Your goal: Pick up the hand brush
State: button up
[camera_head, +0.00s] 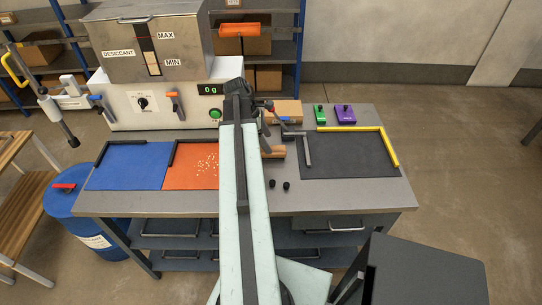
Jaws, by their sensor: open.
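My gripper (265,119) is at the far end of my pale green arm, over the back middle of the bench. Only its dark parts beside the arm show; its fingertips are mostly hidden, and I see nothing held in it. A small brown, wood-coloured piece (277,151) lies on the bench just right of my arm, below the gripper in the picture. It may be the hand brush, but my arm covers part of it and I cannot be sure.
The grey bench (335,194) carries a blue mat (128,167), an orange mat (190,175) with scattered pale pellets (207,163), and a dark mat (350,157) with a yellow edge bar. A desiccant machine (140,105) stands at the back left. Green (320,114) and purple (345,113) blocks sit behind.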

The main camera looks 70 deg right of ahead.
aim_at(278, 152)
jog(key=b+x, duration=0.5)
jog(key=x, duration=0.1)
jog(key=shift+f, duration=0.35)
jog(key=shift+r, duration=0.2)
jog(key=shift+f, duration=0.25)
jog(key=c, duration=1.5)
jog(key=shift+c, duration=0.2)
jog(key=shift+w+r, duration=0.1)
